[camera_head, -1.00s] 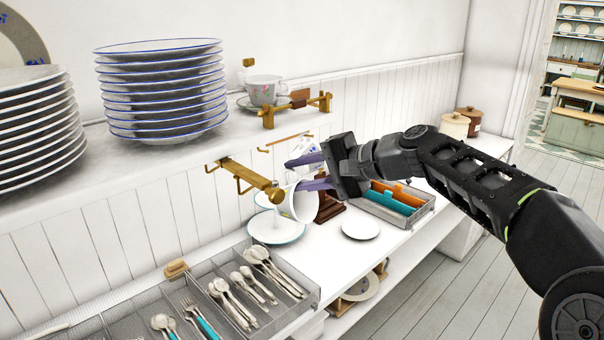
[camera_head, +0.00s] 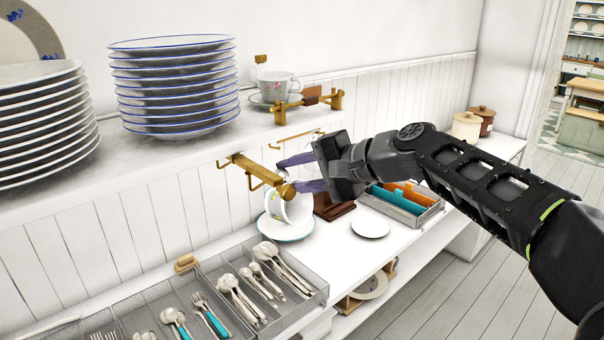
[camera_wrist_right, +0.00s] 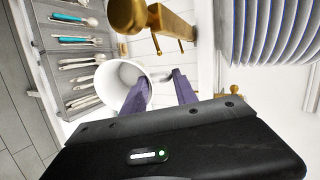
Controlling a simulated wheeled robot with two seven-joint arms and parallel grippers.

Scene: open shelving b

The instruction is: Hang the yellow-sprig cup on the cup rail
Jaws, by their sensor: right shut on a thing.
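The white cup (camera_head: 297,208), with a small yellow-green mark on its side, is tilted below the front end of the cup rail (camera_head: 240,161). The rail is a brass-coloured bar with hooks under the shelf. My right gripper (camera_head: 287,175) is shut on the cup, its purple fingers at the handle side; the handle itself is mostly hidden. In the right wrist view the cup's open mouth (camera_wrist_right: 122,82) shows beside the fingers (camera_wrist_right: 160,80), close to the rail (camera_wrist_right: 172,24). The left gripper is not in view.
A teal-rimmed plate (camera_head: 284,235) lies below the cup. Cutlery trays (camera_head: 319,290) stand in front. Stacked plates (camera_head: 175,90) and a floral cup (camera_head: 280,84) stand on the shelf. A second hook bar (camera_head: 283,147) is behind my gripper. A small plate (camera_head: 370,228) and an organiser (camera_head: 425,215) stand right.

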